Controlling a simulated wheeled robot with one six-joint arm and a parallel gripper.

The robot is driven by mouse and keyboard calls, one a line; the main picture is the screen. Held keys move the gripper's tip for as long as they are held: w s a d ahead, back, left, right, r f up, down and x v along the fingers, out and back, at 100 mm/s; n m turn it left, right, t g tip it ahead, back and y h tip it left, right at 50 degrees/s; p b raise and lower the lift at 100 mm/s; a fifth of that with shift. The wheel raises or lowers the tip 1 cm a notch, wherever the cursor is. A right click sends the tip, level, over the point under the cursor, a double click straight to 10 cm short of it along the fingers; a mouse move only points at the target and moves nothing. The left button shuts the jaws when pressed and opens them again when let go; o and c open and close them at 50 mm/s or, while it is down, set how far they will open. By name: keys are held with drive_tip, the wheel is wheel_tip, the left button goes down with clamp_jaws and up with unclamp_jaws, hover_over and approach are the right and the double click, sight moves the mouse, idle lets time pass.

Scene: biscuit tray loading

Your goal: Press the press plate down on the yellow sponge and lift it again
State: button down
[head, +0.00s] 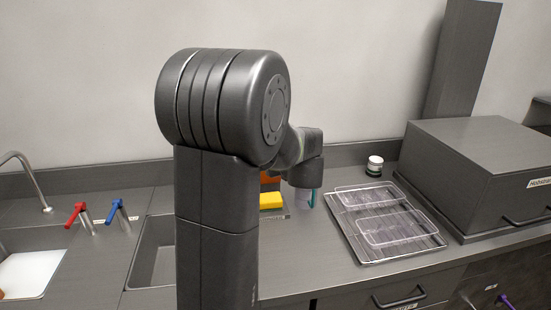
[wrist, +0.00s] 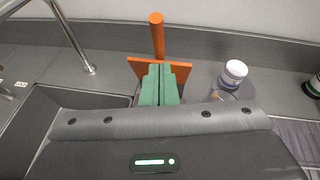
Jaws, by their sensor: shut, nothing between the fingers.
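The orange press plate (wrist: 182,69) has an upright orange handle (wrist: 157,36) in the wrist view. In the head view only a bit of orange (head: 268,179) shows behind my arm. The yellow sponge (head: 271,200) lies on the counter, just below that orange part in the picture; I cannot tell whether they touch. It is not visible in the wrist view. My gripper (wrist: 159,85) has green fingers, shut and empty, in front of the plate in the wrist view and covering its middle. The handle is not between them.
A white-lidded jar (wrist: 234,74) stands right of the plate. Another jar (head: 375,165) stands farther right. A tray with wire racks (head: 337,214) lies on the counter, with a large dark box (head: 470,165) beyond it. Sink basins with a tap (head: 40,190) are left.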

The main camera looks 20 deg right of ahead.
drive_tip(key=r+v, duration=0.1)
drive_tip(key=v, duration=0.8)
drive_tip(key=shift+w+b, duration=0.2)
drive_tip(key=shift+b, duration=0.25)
drive_tip(key=shift+w, duration=0.15)
